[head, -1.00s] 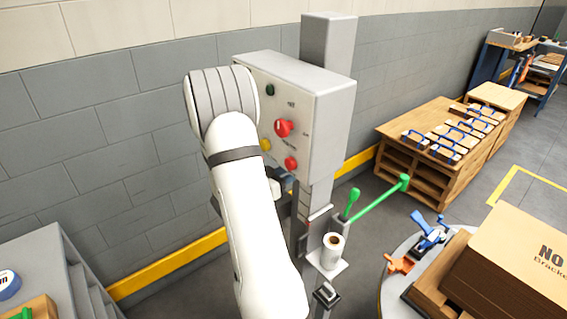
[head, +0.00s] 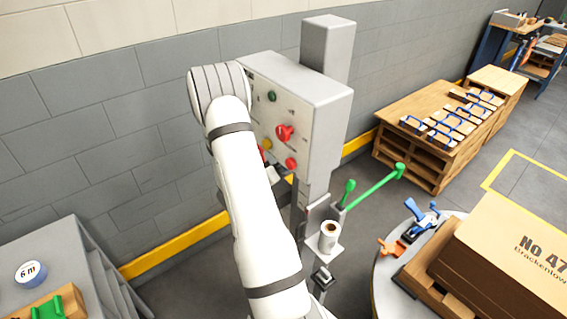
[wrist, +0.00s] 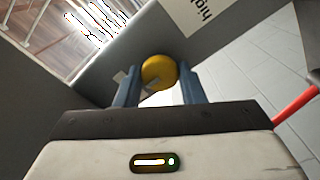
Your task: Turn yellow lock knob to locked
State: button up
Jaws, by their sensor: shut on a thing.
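The yellow lock knob (wrist: 159,72) is a round yellow piece in the wrist view. It sits between the two blue fingers of my gripper (wrist: 158,84), which are shut on it. A small grey mark shows at its lower edge. In the head view my arm covers the left of the grey control box (head: 325,125), and my gripper is partly hidden close to the box's lower front. A yellow round spot (head: 266,145) shows on the box front beside my arm; I cannot tell if it is the same knob. The knob's lock position is not readable.
The box front also carries a red knob (head: 285,133), a red round button (head: 291,163) and a green one (head: 271,97). A cardboard box (head: 500,255) stands at lower right.

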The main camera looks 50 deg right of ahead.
jog(key=shift+s, duration=0.2)
dwell(0.4)
jog(key=o, duration=1)
jog(key=shift+r, duration=0.1)
jog(key=shift+a, duration=0.1)
jog(key=a, duration=0.5)
jog(key=a+b, duration=0.1)
jog(key=a, duration=0.1)
jog(key=shift+w+a+r, duration=0.1)
jog(key=shift+w+a, duration=0.25)
